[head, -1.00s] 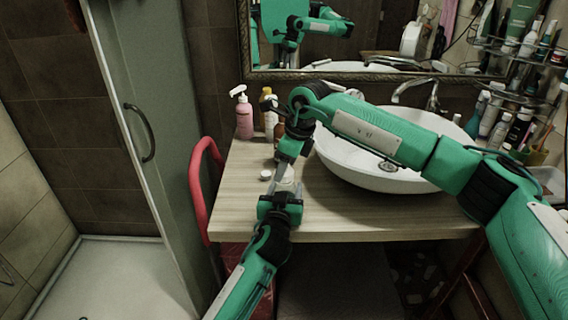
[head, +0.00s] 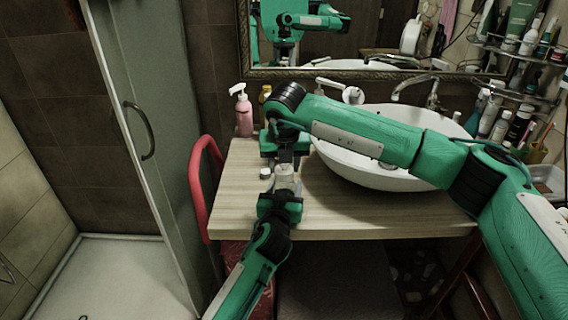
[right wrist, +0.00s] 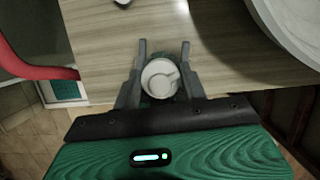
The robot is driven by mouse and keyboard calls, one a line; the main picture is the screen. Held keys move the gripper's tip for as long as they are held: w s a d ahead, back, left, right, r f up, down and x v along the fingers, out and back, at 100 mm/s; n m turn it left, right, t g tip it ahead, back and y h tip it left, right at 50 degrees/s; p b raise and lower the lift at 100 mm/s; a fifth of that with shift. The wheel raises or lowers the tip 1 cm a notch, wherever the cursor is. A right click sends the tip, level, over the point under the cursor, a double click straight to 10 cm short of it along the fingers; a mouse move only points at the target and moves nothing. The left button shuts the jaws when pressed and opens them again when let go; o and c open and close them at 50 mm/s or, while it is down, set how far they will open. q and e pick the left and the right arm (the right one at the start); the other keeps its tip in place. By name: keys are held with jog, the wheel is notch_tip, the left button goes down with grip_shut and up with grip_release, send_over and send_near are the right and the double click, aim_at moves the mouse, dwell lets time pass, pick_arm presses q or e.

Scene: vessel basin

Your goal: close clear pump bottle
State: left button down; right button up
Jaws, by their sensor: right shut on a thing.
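A clear pump bottle (head: 285,172) stands near the front of the wooden counter, its upper part pale and partly covered. My left gripper (head: 282,190) comes from the front, low down, with its fingers around the bottle. My right gripper (head: 286,158) points down from above, directly over the bottle.
A pink pump bottle (head: 244,115) and an amber bottle (head: 264,94) stand behind. The white basin (head: 365,174) is close on the right. A red rail (head: 199,185) borders the left.

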jog(key=m+h, duration=0.1)
jog(key=m, duration=0.2)
jog(key=m+h, duration=0.1)
jog(key=m, duration=0.2)
jog(key=shift+m+g, duration=0.3)
jog(key=shift+m, duration=0.1)
jog(key=m+g+h, duration=0.1)
jog(key=m, duration=0.7)
jog(key=m+g, duration=0.1)
jog(key=m, duration=0.2)
jog(key=shift+g+h, duration=0.3)
jog(key=m+g, duration=0.1)
jog(key=m, duration=0.2)
jog(key=shift+m, duration=0.4)
jog(key=m+g, duration=0.1)
jog(key=m, duration=0.2)
jog(key=shift+m, duration=0.3)
jog(key=o, duration=0.9)
jog(key=shift+o, duration=0.2)
